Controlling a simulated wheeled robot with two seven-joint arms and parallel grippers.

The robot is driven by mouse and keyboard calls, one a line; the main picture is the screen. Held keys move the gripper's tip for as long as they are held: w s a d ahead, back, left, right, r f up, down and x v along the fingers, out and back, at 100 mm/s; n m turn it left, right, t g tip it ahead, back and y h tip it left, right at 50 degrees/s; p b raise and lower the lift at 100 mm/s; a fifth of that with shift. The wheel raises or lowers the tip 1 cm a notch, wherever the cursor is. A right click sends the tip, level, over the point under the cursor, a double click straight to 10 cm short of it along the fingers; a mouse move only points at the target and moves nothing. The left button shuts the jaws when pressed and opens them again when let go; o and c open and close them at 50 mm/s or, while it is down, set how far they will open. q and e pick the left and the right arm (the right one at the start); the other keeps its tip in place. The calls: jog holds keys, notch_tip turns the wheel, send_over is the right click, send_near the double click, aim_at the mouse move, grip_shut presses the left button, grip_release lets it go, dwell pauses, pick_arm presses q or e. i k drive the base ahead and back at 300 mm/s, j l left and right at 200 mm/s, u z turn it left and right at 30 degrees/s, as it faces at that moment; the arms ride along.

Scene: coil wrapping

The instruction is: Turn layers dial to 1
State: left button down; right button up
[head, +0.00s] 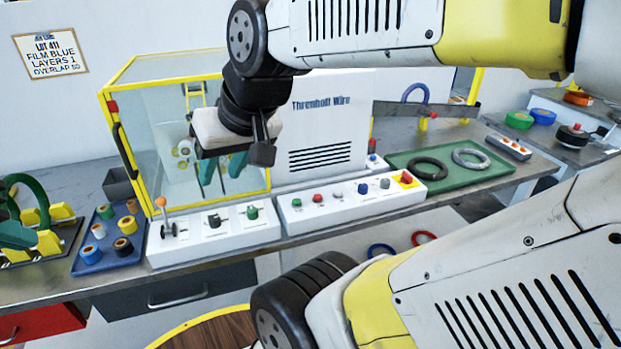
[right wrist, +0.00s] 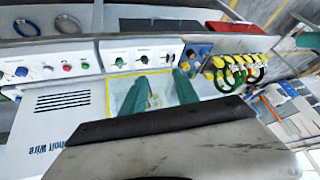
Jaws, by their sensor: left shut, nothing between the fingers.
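A white panel (head: 170,250) on the bench carries an orange-topped lever (head: 161,203), a black dial (head: 214,220) and a green dial (head: 252,212). The dial labels and settings are too small to read, so I cannot tell which is the layers dial. My right gripper (head: 222,168) hangs above and behind this panel, in front of the glass case, with its teal fingers apart and empty. In the right wrist view its fingers (right wrist: 159,80) point towards the panel's knobs without visible contact.
A second white panel (head: 345,203) with buttons adjoins on the right. A blue tray (head: 105,262) of spools and a coil stand (head: 62,214) are on the left. A green tray (head: 435,184) holds two rings. A wall sign (head: 50,53) reads "FILM BLUE, LAYERS 1".

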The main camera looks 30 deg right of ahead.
aim_at(363, 188)
jog(key=z, duration=1.7)
jog(key=i+l+u, duration=0.1)
jog(key=i+u, duration=0.15)
jog(key=i+l+u, duration=0.3)
jog(key=j, duration=0.1)
